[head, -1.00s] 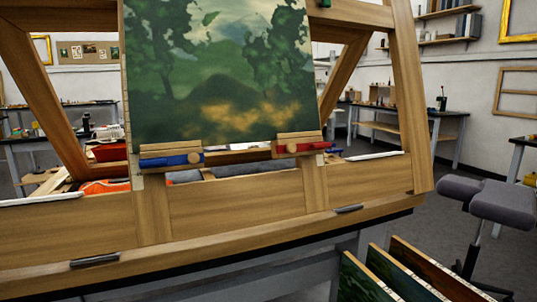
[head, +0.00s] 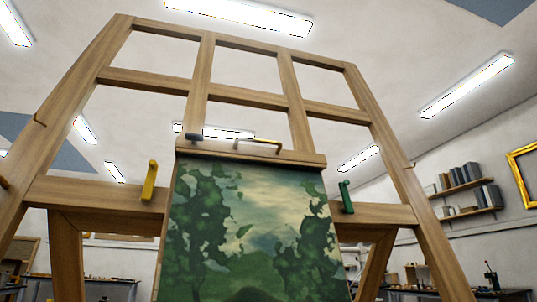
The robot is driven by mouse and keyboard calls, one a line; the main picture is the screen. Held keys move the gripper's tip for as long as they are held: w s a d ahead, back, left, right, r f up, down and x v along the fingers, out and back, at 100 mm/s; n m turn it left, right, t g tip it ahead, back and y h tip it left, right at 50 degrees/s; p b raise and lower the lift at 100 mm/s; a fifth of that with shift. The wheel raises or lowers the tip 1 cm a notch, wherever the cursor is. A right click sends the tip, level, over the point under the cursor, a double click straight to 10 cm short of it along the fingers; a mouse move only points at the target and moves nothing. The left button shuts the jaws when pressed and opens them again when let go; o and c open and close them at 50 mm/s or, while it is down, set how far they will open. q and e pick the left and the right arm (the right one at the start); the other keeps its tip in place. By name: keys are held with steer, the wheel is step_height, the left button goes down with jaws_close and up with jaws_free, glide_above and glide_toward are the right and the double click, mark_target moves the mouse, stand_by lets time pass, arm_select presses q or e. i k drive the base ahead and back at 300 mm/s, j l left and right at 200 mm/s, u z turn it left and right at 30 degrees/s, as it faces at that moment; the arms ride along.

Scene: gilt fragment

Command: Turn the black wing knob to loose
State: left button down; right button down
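A small dark grey knob-like piece (head: 194,137) stands at the left end of the wooden top clamp bar (head: 250,153) of the easel. It may be the black wing knob; its wing shape and setting are too small to tell. The clamp bar sits on the top edge of a landscape painting (head: 250,235). Neither of my grippers is in view.
A metal handle (head: 258,141) is on the clamp bar. A yellow lever (head: 149,180) and a green lever (head: 346,196) are on the crossbar to either side of the painting. The tall wooden easel frame (head: 205,75) fills the middle. Wall shelves (head: 465,188) stand behind at right.

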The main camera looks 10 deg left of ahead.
mark_target(194, 136)
steer(key=l+u, duration=0.1)
steer(key=u, duration=0.25)
steer(key=k+l+u, duration=0.1)
steer(key=u, duration=0.25)
steer(key=k+u, duration=0.1)
steer(key=u, duration=0.2)
